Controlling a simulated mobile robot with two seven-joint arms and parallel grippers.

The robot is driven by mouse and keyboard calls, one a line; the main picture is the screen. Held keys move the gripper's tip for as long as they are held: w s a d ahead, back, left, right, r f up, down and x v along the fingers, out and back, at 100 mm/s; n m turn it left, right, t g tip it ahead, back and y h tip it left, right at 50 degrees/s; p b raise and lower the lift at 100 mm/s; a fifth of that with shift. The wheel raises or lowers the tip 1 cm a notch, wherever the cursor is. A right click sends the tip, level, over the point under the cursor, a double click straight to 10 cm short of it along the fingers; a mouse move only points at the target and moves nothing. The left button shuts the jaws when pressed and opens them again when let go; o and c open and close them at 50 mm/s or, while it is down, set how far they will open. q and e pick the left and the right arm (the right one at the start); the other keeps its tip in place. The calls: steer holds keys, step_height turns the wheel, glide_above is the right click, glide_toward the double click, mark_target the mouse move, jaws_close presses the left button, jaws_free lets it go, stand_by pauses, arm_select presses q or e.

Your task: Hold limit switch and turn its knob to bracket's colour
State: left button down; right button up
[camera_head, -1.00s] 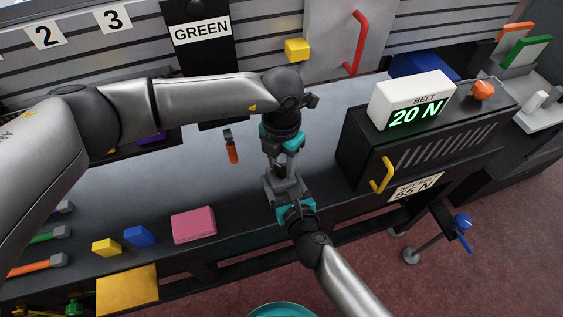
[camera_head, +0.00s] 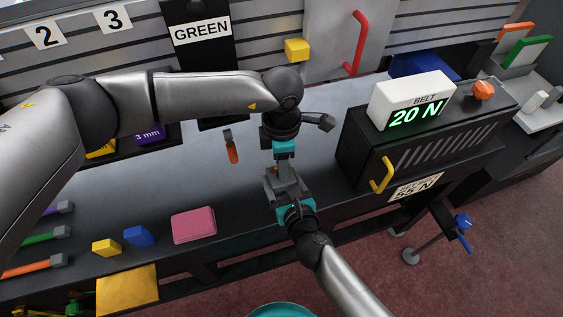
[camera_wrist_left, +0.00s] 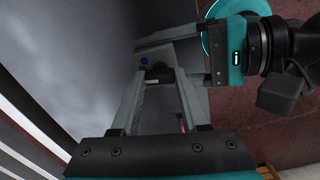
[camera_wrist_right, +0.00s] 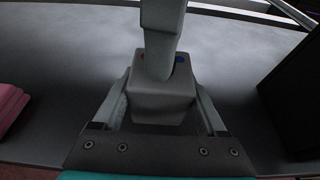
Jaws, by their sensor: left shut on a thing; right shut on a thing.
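The limit switch (camera_wrist_right: 160,108) is a grey box clamped in my right gripper, above the table's front part. In the head view, my right gripper (camera_head: 288,193) comes from below and is shut on its sides. A red mark and a blue mark show on the switch in the right wrist view. My left gripper (camera_head: 284,166) comes down from above and is shut on the switch's knob. In the left wrist view, a dark part that looks like the knob (camera_wrist_left: 157,73) sits between the left fingers, beside a blue dot. The knob's pointing direction is hidden. I cannot tell which thing is the bracket.
A GREEN sign (camera_head: 201,31), a yellow block (camera_head: 297,49) and a red handle (camera_head: 359,43) are on the back wall.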

arm_select(q)
steer(key=shift+m, duration=0.4)
steer(key=shift+c, duration=1.9)
jaws_free()
steer(key=shift+r, duration=0.1)
step_height(320, 180, up, 12)
arm_select(e)
steer(key=o, duration=1.6)
steer(key=shift+c, duration=0.2)
steer(key=shift+s, duration=0.1)
steer(key=v, duration=1.2)
